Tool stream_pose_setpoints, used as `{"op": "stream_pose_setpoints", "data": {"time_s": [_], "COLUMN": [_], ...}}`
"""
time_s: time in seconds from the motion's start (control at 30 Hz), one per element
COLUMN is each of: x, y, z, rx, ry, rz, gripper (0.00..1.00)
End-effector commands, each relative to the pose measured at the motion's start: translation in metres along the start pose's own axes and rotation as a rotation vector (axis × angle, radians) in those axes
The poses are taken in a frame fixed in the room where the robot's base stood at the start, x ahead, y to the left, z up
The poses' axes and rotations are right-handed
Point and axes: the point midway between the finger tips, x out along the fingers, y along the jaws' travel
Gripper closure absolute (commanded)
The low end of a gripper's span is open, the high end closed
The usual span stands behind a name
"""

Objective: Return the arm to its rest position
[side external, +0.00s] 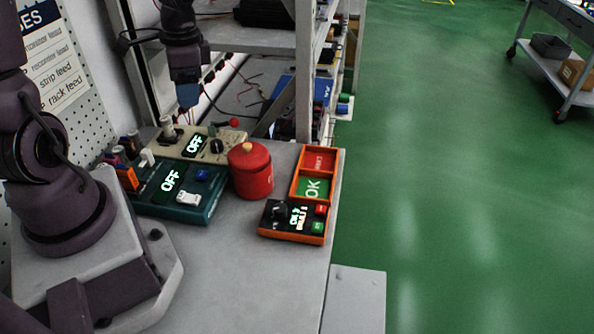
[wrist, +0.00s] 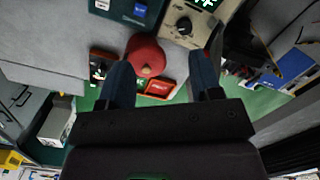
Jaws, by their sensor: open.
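My gripper (side external: 187,97) hangs from my arm above the far part of the bench, over the beige device. In the wrist view its two blue fingers (wrist: 161,88) are spread wide apart. Nothing is held between them. The red canister lies in the line of sight between the fingers but stands well below them on the bench.
A red lidded canister (side external: 252,174), a beige device (side external: 190,145) and a teal device (side external: 180,193), both reading OFF, stand on the grey bench (side external: 235,270). An orange tray (side external: 333,178) and a small orange-edged panel (side external: 293,222) are right. Rack posts (side external: 304,70) rise behind.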

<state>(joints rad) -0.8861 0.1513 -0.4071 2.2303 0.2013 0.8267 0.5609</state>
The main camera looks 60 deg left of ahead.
Motion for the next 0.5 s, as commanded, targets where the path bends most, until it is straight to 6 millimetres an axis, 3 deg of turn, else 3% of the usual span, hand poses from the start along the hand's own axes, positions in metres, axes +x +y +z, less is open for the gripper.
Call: {"op": "stream_pose_setpoints", "data": {"time_s": [0.3,0.5], "x": [-0.082,-0.117], "y": [0.082,0.129], "z": [0.015,0.027], "rx": [-0.402,-0.361], "ry": [0.244,0.461], "rz": [-0.096,-0.032], "gripper": [0.41,0.41]}}
